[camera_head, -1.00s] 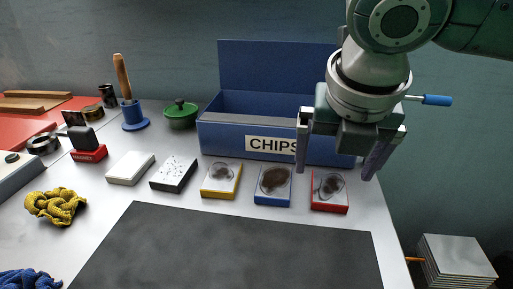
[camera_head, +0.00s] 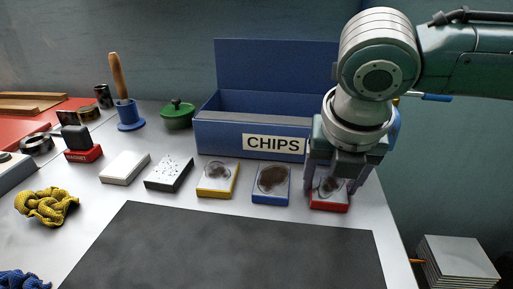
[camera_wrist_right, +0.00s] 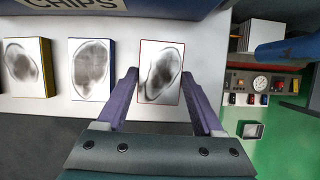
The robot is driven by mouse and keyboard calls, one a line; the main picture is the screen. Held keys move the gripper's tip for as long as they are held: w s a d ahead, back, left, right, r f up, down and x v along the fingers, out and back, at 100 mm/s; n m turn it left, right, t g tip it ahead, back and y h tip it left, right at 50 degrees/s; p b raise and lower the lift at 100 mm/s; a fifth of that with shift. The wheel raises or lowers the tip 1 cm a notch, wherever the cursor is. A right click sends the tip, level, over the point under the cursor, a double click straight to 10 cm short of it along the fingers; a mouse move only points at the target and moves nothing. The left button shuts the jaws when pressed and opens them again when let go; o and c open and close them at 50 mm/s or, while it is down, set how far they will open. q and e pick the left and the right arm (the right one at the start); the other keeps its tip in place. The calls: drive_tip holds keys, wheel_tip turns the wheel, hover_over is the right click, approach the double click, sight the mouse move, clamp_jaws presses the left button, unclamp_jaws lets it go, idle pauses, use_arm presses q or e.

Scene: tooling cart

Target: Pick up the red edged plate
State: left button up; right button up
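The red edged plate (camera_head: 329,204) lies flat on the white cart top at the right end of a row of plates, partly hidden behind my right gripper in the head view. In the right wrist view the red edged plate (camera_wrist_right: 161,72) has a white top with a dark smudge. My right gripper (camera_head: 332,192) is over it, pointing down. In the wrist view the right gripper (camera_wrist_right: 163,85) is open, with a purple finger on each side of the plate's near part. I cannot tell whether the fingers touch it. My left gripper is not in view.
A blue edged plate (camera_head: 271,183) and a yellow edged plate (camera_head: 218,179) lie to the left. The blue CHIPS box (camera_head: 222,138) stands close behind. A dark mat (camera_head: 225,250) covers the front, and the cart's right edge is near.

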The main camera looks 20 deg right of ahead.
clamp_jaws()
idle(0.3)
drive_tip(key=shift+r, duration=0.2)
